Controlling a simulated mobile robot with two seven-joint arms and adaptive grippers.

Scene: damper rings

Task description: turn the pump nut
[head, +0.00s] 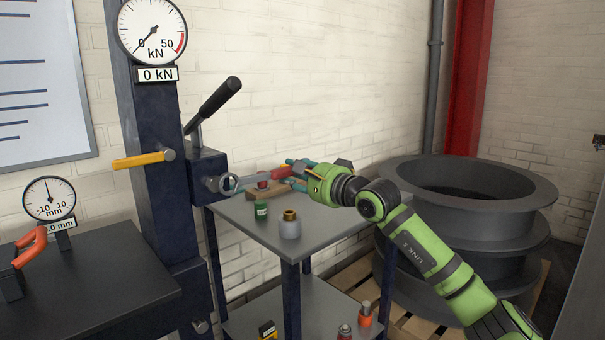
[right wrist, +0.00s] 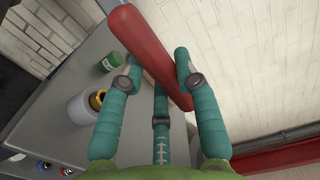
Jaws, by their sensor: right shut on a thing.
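My right gripper (head: 298,171) is shut on the red handle of a wrench (head: 280,173). In the right wrist view the teal fingers (right wrist: 158,66) close around the red handle (right wrist: 140,40). The wrench's grey ring end (head: 228,184) is at the pump nut (head: 211,184) on the side of the dark pump block (head: 205,172). The ring appears to be around or right against the nut; I cannot tell which. The black pump lever (head: 215,103) slants up above the block. My left gripper is not in view.
A grey side table (head: 325,222) holds a green can (head: 261,211) and a grey container with a brass top (head: 290,227). The press column (head: 150,90) carries a force gauge (head: 152,30) reading 0 kN and a yellow handle (head: 140,159). Large dark rings (head: 455,240) are stacked at right.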

